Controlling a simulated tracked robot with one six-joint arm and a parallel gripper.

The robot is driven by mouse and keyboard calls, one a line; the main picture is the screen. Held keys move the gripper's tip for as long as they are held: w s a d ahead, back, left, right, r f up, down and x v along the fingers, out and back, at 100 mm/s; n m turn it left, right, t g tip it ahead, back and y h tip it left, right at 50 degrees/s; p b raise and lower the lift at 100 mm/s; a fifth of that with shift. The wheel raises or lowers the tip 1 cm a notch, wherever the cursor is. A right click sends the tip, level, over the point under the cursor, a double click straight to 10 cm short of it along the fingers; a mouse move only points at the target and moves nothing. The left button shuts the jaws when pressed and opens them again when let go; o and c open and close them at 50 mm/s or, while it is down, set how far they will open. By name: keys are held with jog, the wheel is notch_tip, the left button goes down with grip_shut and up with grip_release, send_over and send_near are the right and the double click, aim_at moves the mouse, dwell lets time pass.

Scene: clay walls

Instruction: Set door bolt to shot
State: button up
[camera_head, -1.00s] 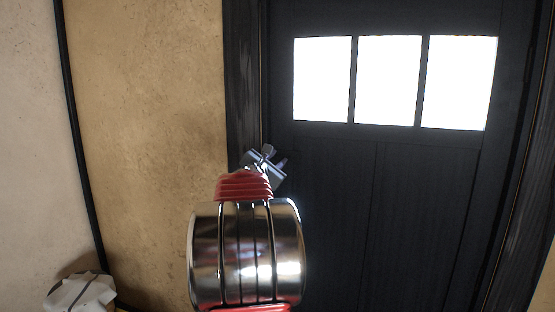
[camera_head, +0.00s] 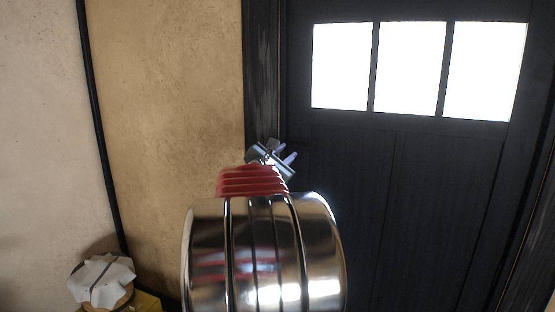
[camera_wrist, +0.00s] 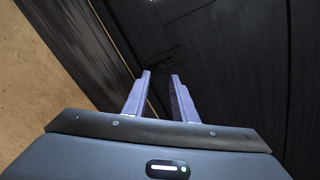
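The dark door (camera_head: 400,190) with three bright panes fills the right of the head view, and its dark planks also show in the wrist view (camera_wrist: 235,70). My gripper (camera_head: 283,150) is in front of the seam between the door and its left frame post. In the wrist view my gripper (camera_wrist: 161,75) has its two fingers apart, with nothing visible between them. A faint dark shape lies just beyond the fingertips, too dim to tell whether it is the door bolt. No bolt is clear in the head view, where my arm covers part of the door edge.
A dark frame post (camera_head: 262,70) stands left of the door, beside a tan clay wall (camera_head: 170,120). At the lower left is a round container with a white cloth cover (camera_head: 101,280), by something yellow (camera_head: 147,301). The space in front of the door looks clear.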

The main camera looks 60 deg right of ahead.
jog(key=a, duration=0.5)
jog(key=shift+s+a, duration=0.2)
jog(key=shift+a, duration=0.2)
dwell(0.4)
jog(key=s+a+f+m+g+y, duration=0.25)
jog(key=s+f+m, duration=0.25)
jog(key=f+m, duration=0.3)
jog(key=a+f+m+y, duration=0.4)
jog(key=a+f+y, duration=0.2)
jog(key=a+f, duration=0.6)
jog(key=w+a+f+t+y, duration=0.1)
jog(key=a+t+y, duration=0.2)
jog(key=a, duration=1.8)
jog(key=w+a+f+t+y, duration=0.1)
jog(key=a+t+y, duration=0.3)
jog(key=a, duration=1.8)
jog(key=shift+w+f+y, duration=0.3)
jog(key=shift+w+y, duration=0.3)
jog(key=shift+y, duration=0.65)
